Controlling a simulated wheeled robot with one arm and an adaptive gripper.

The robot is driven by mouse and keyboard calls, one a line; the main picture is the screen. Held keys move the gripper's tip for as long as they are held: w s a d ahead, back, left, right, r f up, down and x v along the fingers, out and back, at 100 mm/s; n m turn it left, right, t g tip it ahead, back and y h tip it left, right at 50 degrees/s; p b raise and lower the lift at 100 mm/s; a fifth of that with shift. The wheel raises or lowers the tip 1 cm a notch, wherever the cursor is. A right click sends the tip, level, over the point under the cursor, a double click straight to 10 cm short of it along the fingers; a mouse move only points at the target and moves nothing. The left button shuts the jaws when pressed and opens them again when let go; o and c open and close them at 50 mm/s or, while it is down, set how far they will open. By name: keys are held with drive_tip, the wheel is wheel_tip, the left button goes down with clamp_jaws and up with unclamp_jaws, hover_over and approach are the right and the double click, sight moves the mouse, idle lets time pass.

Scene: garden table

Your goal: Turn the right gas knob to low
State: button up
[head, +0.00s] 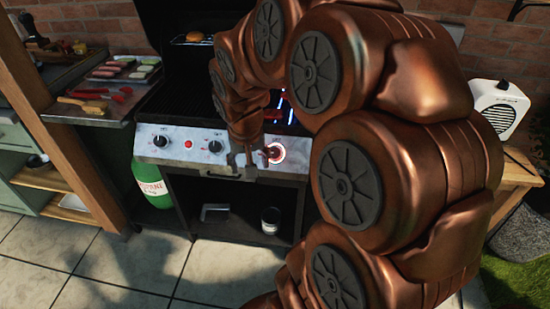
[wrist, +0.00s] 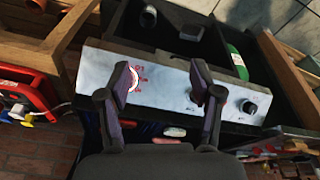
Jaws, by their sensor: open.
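The right gas knob (head: 273,153) is on the grill's front panel (head: 240,140), with a red glowing ring around it. In the wrist view the panel appears upside down, and this knob (wrist: 134,82) is partly hidden behind the left finger. My gripper (head: 251,163) is open and empty in front of the panel, just left of the knob in the head view. In the wrist view my gripper's (wrist: 165,82) fingers are spread, with bare panel between them. I cannot tell whether a finger touches the knob. The knob's pointer is not readable.
The middle knob (head: 215,147), a red button (head: 188,144) and the left knob (head: 160,141) share the panel. Blue flames (head: 287,108) show on the right side of the grill. A green propane tank (head: 152,183) stands at left. A cup (head: 270,220) sits on the shelf below.

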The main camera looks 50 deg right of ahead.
sight(274, 152)
drive_tip(key=w+d+f+m+t+h+b, duration=0.1)
drive_tip(key=w+d+m, duration=0.1)
drive_tip(key=d, duration=0.5)
drive_tip(key=w+d+f+m+h+b, duration=0.1)
drive_tip(key=w+d+f+m, duration=0.1)
drive_tip(key=d, duration=0.4)
drive_tip(key=shift+a+p+x, duration=0.1)
drive_tip(key=shift+p+x, duration=0.2)
drive_tip(key=shift+x, duration=1.55)
drive_tip(key=shift+a+p+x, duration=0.15)
drive_tip(key=shift+p+x, duration=0.15)
drive_tip(key=shift+x, duration=1.55)
drive_tip(key=c, duration=1.1)
drive_tip(key=shift+n, duration=0.3)
drive_tip(key=shift+c, duration=0.2)
drive_tip(key=shift+w+y, duration=0.1)
drive_tip(key=shift+y, duration=0.2)
drive_tip(key=shift+w+f+n+g+b, duration=0.1)
drive_tip(key=shift+n+g+b, duration=0.2)
drive_tip(key=shift+n+b, duration=0.6)
drive_tip(key=shift+w+a+n+g+h+b, duration=0.1)
drive_tip(key=shift+n+g+h+b, duration=0.15)
drive_tip(key=shift+n+h, duration=0.6)
drive_tip(key=shift+a+n+g+h+b, duration=0.1)
drive_tip(key=shift+n+g+h, duration=0.2)
drive_tip(key=shift+n, duration=1.15)
